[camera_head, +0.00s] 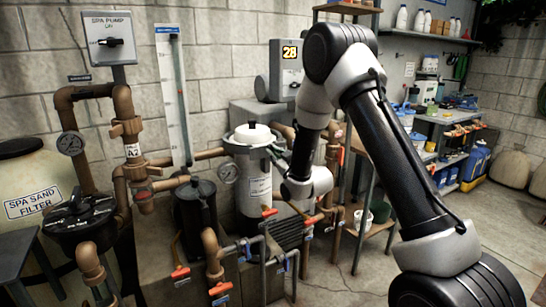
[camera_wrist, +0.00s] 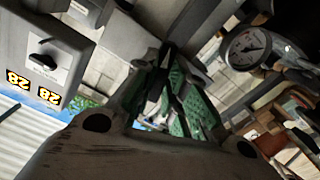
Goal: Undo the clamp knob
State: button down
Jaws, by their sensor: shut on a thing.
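The filter canister (camera_head: 258,182) stands upright at the middle of the head view, with a pale body, a printed label and a white cap on top. My gripper (camera_head: 276,152) is at the right side of its upper rim, where the clamp would sit. In the wrist view my gripper's green-padded fingers (camera_wrist: 172,92) are close together around a small dark piece. I take this piece to be the clamp knob; it is mostly hidden by the fingers, and its turn or looseness cannot be told.
Brown pipes with red-handled valves (camera_head: 180,272) crowd the left and front.

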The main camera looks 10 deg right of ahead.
jog(key=n, duration=1.4)
jog(key=shift+n, duration=0.4)
jog(key=c, duration=1.4)
grip_release()
jog(key=shift+o, duration=0.2)
jog(key=shift+s, duration=0.1)
jog(key=v, duration=0.6)
jog(key=shift+s, duration=0.4)
jog(key=shift+d, duration=0.1)
